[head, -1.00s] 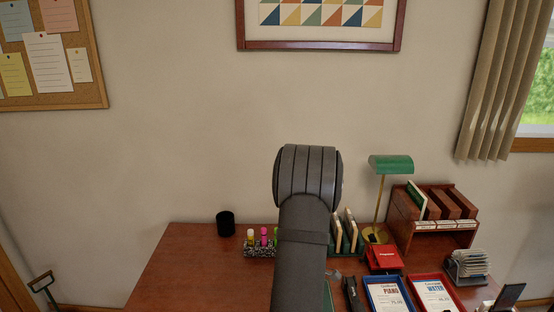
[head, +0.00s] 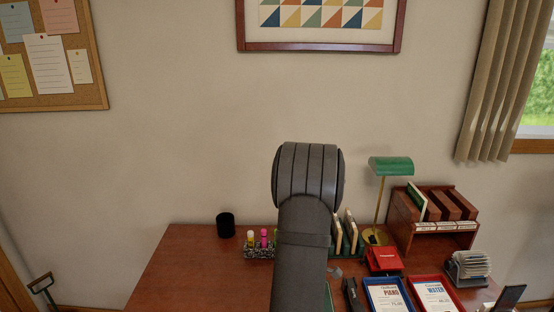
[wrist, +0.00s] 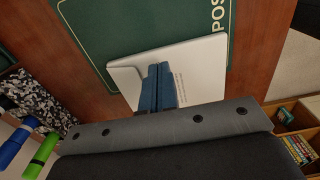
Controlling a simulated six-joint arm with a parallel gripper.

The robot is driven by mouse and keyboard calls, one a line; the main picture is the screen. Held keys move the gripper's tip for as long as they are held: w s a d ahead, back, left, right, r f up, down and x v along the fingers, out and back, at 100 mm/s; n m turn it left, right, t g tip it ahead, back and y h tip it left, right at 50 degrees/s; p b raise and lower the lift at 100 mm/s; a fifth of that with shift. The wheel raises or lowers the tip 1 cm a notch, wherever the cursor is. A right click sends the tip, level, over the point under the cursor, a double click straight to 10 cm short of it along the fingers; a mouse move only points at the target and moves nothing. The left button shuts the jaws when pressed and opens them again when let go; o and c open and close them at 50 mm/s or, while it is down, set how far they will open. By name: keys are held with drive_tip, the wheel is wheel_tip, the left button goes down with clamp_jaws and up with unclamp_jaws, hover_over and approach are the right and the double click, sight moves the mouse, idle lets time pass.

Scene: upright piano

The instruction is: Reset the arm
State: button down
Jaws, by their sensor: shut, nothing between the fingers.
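My gripper (wrist: 158,88) shows in the wrist view as two blue fingers pressed together, shut and empty. It is over a white card or paper (wrist: 203,62) with small print, which lies on a green mat (wrist: 118,18) with pale lettering. I cannot tell how high the fingers are above the paper. In the head view my own dark arm stands over the middle of the desk and hides the gripper and the paper.
The wooden desk (head: 195,270) is clear at left. A black cup (head: 225,225), a marker holder (head: 258,251), a green lamp (head: 391,166), a wooden sorter (head: 400,222), a red box (head: 384,260), a blue tray (head: 369,296), a red tray (head: 412,285) and a card file (head: 468,268) stand around my arm.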

wheel_tip(320, 180, down, 2)
drive_tip(key=a, duration=0.8)
drive_tip(key=shift+s+a, duration=0.25)
drive_tip(key=shift+s, duration=0.15)
drive_tip(key=c, duration=1.1)
unclamp_jaws()
drive_tip(key=o, duration=0.3)
drive_tip(key=shift+r, duration=0.2)
drive_tip(key=o, duration=0.8)
drive_tip(key=r, duration=0.3)
drive_tip(key=shift+w+a+r, duration=0.15)
drive_tip(key=shift+w+r, duration=0.2)
drive_tip(key=shift+c, duration=0.2)
drive_tip(key=shift+o, duration=0.2)
wheel_tip(320, 180, up, 12)
drive_tip(key=a, duration=0.1)
drive_tip(key=shift+s, duration=0.35)
wheel_tip(320, 180, down, 9)
drive_tip(key=shift+f, duration=0.2)
